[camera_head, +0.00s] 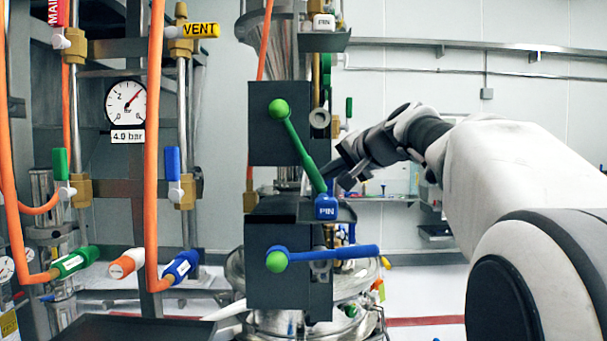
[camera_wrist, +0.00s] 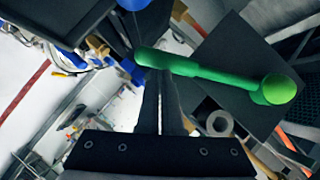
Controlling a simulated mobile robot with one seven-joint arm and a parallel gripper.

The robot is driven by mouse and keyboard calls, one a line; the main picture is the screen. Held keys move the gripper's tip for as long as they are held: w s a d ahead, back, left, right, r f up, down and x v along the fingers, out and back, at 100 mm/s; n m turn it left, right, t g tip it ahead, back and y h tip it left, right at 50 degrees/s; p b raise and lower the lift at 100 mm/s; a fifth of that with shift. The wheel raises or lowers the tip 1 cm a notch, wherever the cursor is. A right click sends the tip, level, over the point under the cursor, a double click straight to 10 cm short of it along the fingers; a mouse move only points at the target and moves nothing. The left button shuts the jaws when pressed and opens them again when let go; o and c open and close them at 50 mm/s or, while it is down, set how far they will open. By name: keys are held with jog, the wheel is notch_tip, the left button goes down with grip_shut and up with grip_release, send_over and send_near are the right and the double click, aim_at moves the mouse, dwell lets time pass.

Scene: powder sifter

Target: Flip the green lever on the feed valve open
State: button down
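The green lever (camera_head: 297,143) is on the front of the upper dark valve box (camera_head: 262,146). It slants from its round green hub (camera_head: 278,109) down and right, ending just above a blue PIN block (camera_head: 326,207). In the wrist view the lever (camera_wrist: 195,68) runs across the upper middle, with its hub (camera_wrist: 277,89) at right. My gripper (camera_head: 338,172) is just right of the lever's free end. In the wrist view its fingers (camera_wrist: 160,82) are together, with their tips at the lever near its free end. I cannot tell whether they touch it.
A blue lever (camera_head: 335,253) lies level on the lower dark box (camera_head: 290,293). A white PIN block (camera_head: 324,22) sits above. Orange hoses (camera_head: 152,150) and a pressure gauge (camera_head: 126,102) stand at left. A grey ring (camera_wrist: 219,124) is near the fingers in the wrist view.

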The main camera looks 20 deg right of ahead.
jog(key=shift+w+a+f, duration=0.1)
jog(key=shift+a+f, duration=0.35)
jog(key=shift+f, duration=0.1)
jog(key=shift+a+f, duration=0.1)
